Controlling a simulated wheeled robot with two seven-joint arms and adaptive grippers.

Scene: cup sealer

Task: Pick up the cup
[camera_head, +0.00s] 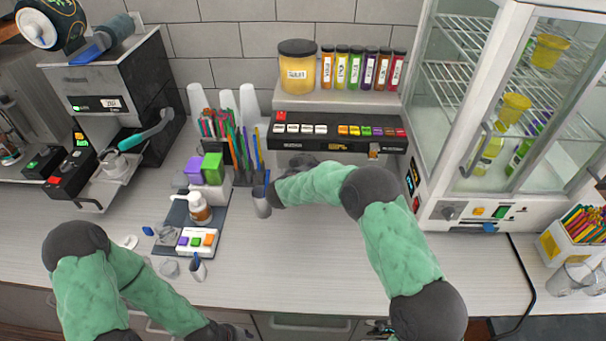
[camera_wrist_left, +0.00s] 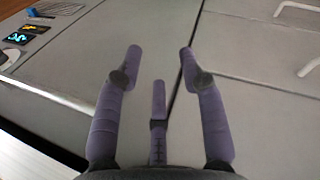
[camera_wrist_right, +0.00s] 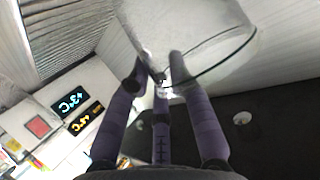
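A clear grey cup (camera_head: 262,203) is at the middle of the counter, right beside the tip of my right gripper (camera_head: 271,191). In the right wrist view the cup (camera_wrist_right: 205,25) fills the upper middle, its rim toward the camera. The fingers of my right gripper (camera_wrist_right: 157,62) are at the cup and partly overlap it, with a gap between their tips. The pictures do not show whether they are closed on its wall. My left gripper (camera_wrist_left: 161,52) is open and empty, low in front of the grey cabinet fronts. In the head view it is mostly cut off at the bottom edge.
A glass-door cabinet (camera_head: 515,110) stands right. The front middle counter is clear.

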